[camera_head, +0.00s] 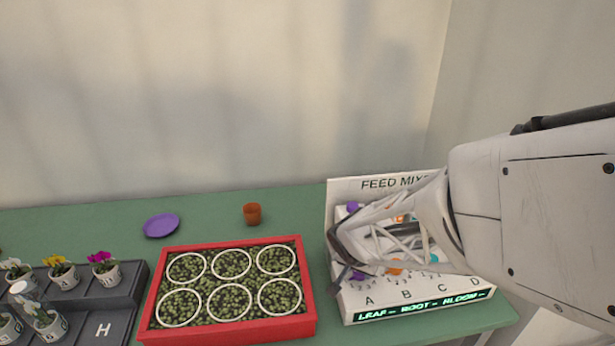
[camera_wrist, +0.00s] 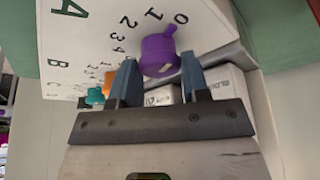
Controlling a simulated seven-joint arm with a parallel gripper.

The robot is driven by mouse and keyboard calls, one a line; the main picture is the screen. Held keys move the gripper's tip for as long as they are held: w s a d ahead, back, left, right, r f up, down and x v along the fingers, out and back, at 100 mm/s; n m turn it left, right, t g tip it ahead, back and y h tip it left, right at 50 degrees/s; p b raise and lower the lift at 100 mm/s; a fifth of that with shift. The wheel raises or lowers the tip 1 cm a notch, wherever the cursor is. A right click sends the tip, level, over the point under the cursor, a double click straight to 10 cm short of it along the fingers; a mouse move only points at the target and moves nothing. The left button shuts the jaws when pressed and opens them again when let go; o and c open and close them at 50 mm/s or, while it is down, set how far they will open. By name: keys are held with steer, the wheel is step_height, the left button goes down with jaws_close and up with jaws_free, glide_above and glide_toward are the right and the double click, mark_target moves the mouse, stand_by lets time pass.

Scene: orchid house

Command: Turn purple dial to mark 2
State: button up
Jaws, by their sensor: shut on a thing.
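The purple dial (camera_wrist: 160,52) sits on a white panel in the wrist view, beside the letter A and a scale of marks from 0 to 4. Its pointer nub is turned toward 0, on the side between 0 and 1. My gripper (camera_wrist: 160,62) has one blue-grey finger on each side of the dial and is shut on it. In the head view the purple dial (camera_head: 358,275) shows above the A, partly covered by my gripper. Mark 2 (camera_wrist: 131,21) is clear in the wrist view.
The feed mixer (camera_head: 364,300) also has an orange dial (camera_head: 396,267) and a teal dial (camera_wrist: 95,96). Left of it are a red crate (camera_head: 311,322) with white rings, an orange cup (camera_head: 252,214), a purple saucer (camera_head: 161,226) and a dark tray (camera_head: 122,296) with potted flowers.

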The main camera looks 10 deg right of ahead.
steer(key=shift+d+n+t+y, duration=0.15)
steer(key=shift+n+y, duration=0.35)
steer(key=shift+n, duration=0.9)
steer(key=shift+n+t+y, duration=0.25)
steer(key=shift+n+y, duration=0.25)
steer(key=shift+n, duration=0.9)
steer(key=shift+n+y, duration=0.7)
steer(key=shift+n, duration=1.1)
steer(key=shift+n+y, duration=0.3)
steer(key=shift+n, duration=0.3)
steer(key=shift+d+n, duration=0.1)
steer(key=shift+n, duration=0.4)
steer(key=o, duration=0.9)
